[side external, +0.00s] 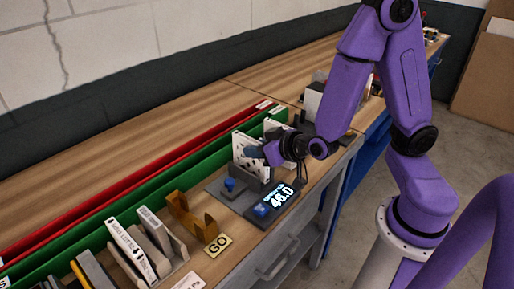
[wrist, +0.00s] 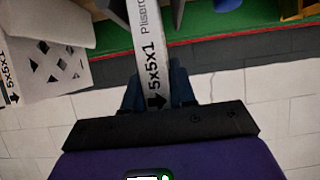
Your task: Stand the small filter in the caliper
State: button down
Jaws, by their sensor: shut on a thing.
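My gripper (wrist: 155,95) is shut on a white filter (wrist: 147,50), whose narrow edge reads "5x5x1" in the wrist view. In the side view, my gripper (side external: 256,151) is at a white filter panel (side external: 243,165) with dark holes, upright over the caliper area. The caliper (side external: 230,192) is a grey device with a blue knob and a lit display (side external: 281,198) reading 46.0. My fingers hide part of the panel. I cannot tell whether its lower edge touches the caliper.
Another white filter with diamond holes (wrist: 60,65) is at the left in the wrist view. An orange gauge (side external: 190,218) stands by a GO label (side external: 217,246). Several boxed filters (side external: 132,250) stand at front left. Green and red rails (side external: 150,185) run behind.

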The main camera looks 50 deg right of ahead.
jog(key=shift+f, duration=0.9)
jog(key=c, duration=0.8)
grip_release()
jog(key=shift+c, duration=0.2)
